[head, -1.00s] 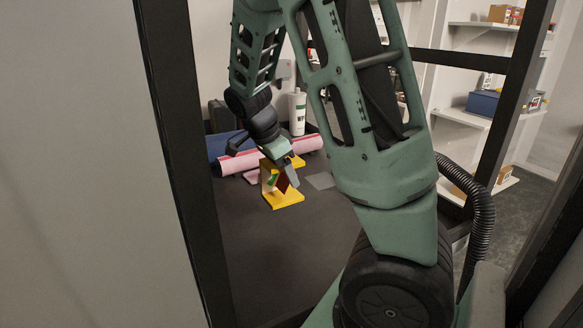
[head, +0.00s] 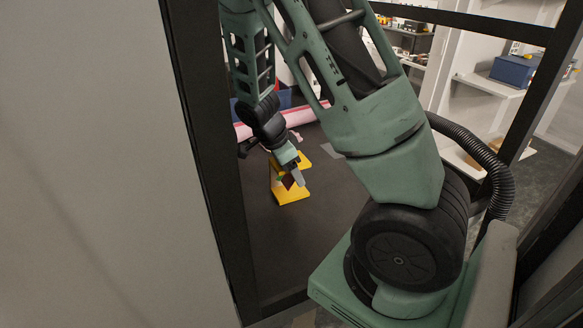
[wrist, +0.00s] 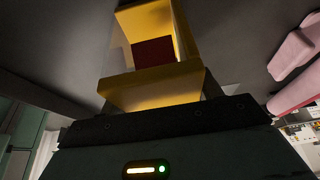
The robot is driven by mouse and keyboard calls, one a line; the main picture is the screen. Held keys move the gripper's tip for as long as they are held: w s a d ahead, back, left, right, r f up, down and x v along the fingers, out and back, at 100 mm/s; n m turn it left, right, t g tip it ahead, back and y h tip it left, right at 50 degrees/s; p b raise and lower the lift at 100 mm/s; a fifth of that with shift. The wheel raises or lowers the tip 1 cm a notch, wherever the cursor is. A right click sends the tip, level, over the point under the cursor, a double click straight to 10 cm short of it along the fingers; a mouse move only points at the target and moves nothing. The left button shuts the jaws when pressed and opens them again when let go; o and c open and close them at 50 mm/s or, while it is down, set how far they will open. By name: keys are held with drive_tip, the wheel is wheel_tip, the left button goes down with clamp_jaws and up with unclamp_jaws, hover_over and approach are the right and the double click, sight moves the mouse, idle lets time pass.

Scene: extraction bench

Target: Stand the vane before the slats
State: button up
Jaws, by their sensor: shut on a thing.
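The plate also shows in the wrist view (wrist: 153,52), framed by yellow parts. A yellow piece with a flat foot (head: 291,194) stands on the bench right by the fingertips. Its yellow bars also show in the wrist view (wrist: 150,85), close to the jaws. A bit of green shows beside the plate. The fingertips' contact is partly hidden, and I cannot make out separate slats.
A pink roll (head: 255,129) lies behind my gripper, with something blue beyond it. A grey flat patch (head: 331,150) lies to the right on the bench. Dark frame posts (head: 208,150) stand close to my arm. The front of the bench is clear.

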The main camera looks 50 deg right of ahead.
drive_tip(key=shift+f, duration=0.2)
drive_tip(key=o, duration=1.1)
drive_tip(key=shift+c, duration=0.2)
drive_tip(key=shift+r, duration=0.1)
drive_tip(key=b+v, duration=0.2)
drive_tip(key=v, duration=1)
drive_tip(key=shift+r, duration=0.1)
